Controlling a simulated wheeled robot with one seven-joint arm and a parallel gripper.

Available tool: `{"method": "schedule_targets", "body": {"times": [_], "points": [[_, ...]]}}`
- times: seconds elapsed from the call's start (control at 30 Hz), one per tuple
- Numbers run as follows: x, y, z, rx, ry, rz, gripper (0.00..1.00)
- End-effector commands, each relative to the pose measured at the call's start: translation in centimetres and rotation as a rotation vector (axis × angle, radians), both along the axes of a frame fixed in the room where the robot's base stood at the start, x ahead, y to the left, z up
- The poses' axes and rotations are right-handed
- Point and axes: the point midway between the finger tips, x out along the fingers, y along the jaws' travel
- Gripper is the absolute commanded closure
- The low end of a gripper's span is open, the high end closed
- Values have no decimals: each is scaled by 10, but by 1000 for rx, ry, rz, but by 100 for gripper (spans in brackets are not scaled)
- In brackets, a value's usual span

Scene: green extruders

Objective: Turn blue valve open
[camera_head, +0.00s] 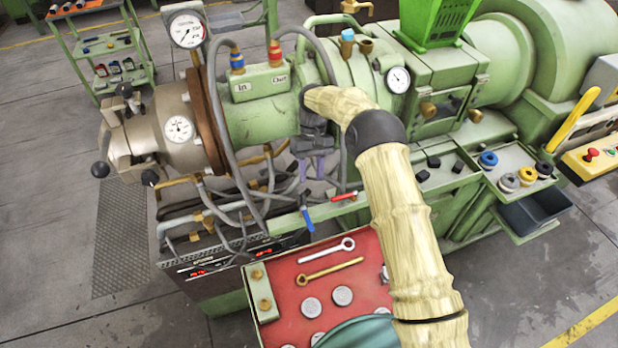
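A small valve lever with a blue handle (307,219) points down and slightly right, at the front edge of the green machine, above the red tray. A valve lever with a red handle (344,197) lies to its upper right, nearly level. My gripper (312,177) is above the blue handle in the picture and apart from it. Its two purple fingers point down with a gap between them, and nothing shows between them. The blue valve's body is small and hard to make out.
Grey hoses (248,200) run left of my gripper. A red tray (290,277) with wrenches and round discs is below. A block marked In and Out (262,84) has blue and red fittings. A green cart (105,45) stands back left.

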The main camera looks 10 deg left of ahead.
Motion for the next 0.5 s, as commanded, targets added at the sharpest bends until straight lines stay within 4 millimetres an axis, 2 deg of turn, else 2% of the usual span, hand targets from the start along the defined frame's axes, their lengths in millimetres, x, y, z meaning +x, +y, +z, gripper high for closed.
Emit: {"method": "schedule_targets", "body": {"times": [0.03,0.2,0.5], "points": [[3,-1,13,1,-1,-3,63],[7,-3,28,0,-1,-7,63],[8,-3,30,0,0,-9,63]]}}
